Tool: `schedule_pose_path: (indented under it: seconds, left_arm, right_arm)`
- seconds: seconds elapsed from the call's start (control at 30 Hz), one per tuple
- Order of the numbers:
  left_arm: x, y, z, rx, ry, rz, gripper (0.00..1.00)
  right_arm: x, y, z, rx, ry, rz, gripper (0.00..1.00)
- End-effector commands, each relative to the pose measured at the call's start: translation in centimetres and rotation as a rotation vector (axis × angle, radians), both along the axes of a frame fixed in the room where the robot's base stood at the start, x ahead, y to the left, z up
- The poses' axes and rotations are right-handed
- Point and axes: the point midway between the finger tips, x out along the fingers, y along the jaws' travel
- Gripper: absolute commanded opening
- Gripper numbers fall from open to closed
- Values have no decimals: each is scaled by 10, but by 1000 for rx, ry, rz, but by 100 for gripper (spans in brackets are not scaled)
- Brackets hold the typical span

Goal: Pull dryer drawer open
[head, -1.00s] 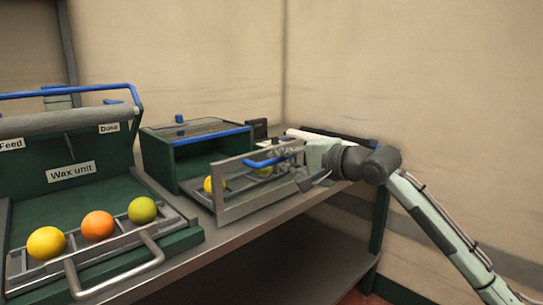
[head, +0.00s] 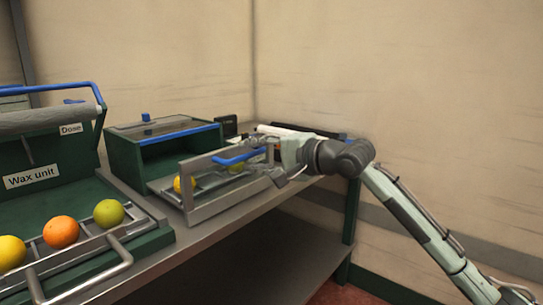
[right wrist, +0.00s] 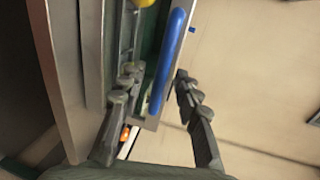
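The dryer (head: 125,152) is a green box with a blue front edge, standing on the bench. Its drawer (head: 225,205) is out in front of it, with a grey front panel and a blue bar handle (head: 240,157). My right gripper (head: 268,165) is at the right end of the handle. In the right wrist view its fingers (right wrist: 155,90) are apart, on either side of the blue handle (right wrist: 170,65), with gaps visible. My left gripper is out of view.
The wax unit (head: 50,195) stands at the left, with a rail tray (head: 100,238) holding a yellow, an orange and a green fruit. A dark flat object (head: 290,130) lies behind my right gripper. Bare bench (head: 165,255) runs along the front edge.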

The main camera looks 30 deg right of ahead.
Motion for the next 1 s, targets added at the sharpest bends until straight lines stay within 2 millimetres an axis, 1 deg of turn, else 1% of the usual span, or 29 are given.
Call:
schedule_pose_path:
  seconds: [0.03,0.3,0.4,0.5,0.7,1.0]
  left_arm:
    - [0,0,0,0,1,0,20]
    - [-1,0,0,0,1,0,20]
    - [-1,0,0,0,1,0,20]
    - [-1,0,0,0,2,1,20]
    - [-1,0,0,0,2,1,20]
    - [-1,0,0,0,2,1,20]
  right_arm:
    - [-9,-3,1,-4,1,0,33]
    - [-62,-22,12,-1,3,-1,33]
    - [-77,-28,16,-2,2,-1,33]
    - [-88,-32,19,0,1,-1,33]
    - [-98,-35,22,-2,0,0,33]
    - [-98,-35,22,-1,1,0,33]
